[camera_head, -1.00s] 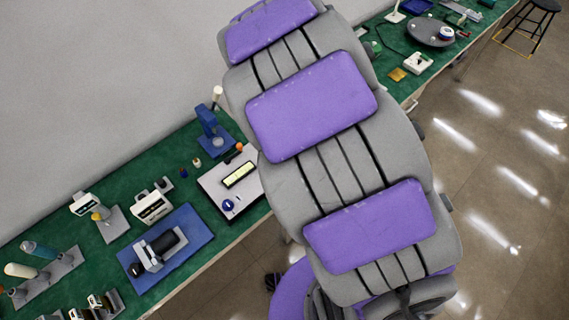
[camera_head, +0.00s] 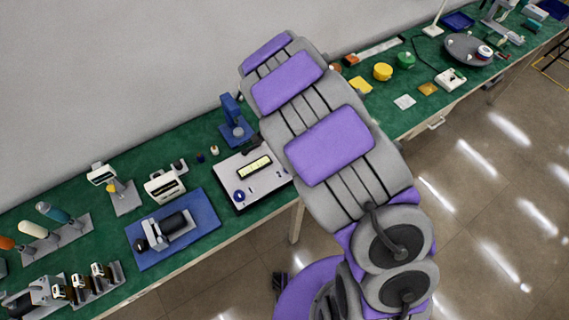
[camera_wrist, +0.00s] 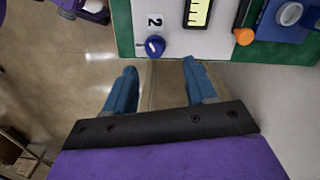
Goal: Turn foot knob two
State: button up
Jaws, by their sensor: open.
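A white box (camera_head: 226,177) with a yellow-green display (camera_head: 254,167) sits on the green bench. A blue knob (camera_head: 240,196) is at its front left corner. In the wrist view, the blue knob (camera_wrist: 155,46) with a pale pointer mark stands beside a "2" label on the white panel (camera_wrist: 210,42). My gripper (camera_wrist: 160,66) is open and empty, with blue fingers spread apart. The knob lies just beyond the gap between the fingertips, apart from them. In the head view my gripper cannot be made out behind my arm.
A blue stand (camera_head: 235,122) is behind the box. A blue mat with a black cylinder device (camera_head: 175,222) lies to the left. The floor in front of the bench is clear.

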jog(key=d+f, duration=0.1)
jog(key=f, duration=0.3)
jog(key=d+f+b, duration=0.1)
jog(key=f, duration=0.1)
jog(key=shift+d+f, duration=0.3)
jog(key=shift+a+f, duration=0.4)
jog(key=shift+f, duration=0.25)
jog(key=shift+a+f, duration=0.4)
jog(key=shift+f, duration=0.2)
jog(key=shift+a+f, duration=0.2)
jog(key=shift+a, duration=0.1)
jog(key=shift+d, duration=0.5)
jog(key=shift+d+r, duration=0.15)
jog(key=shift+d, duration=0.25)
jog(key=shift+c, duration=1.4)
jog(key=shift+a, duration=0.5)
jog(key=c, duration=0.6)
jog(key=shift+d, duration=0.1)
grip_shut()
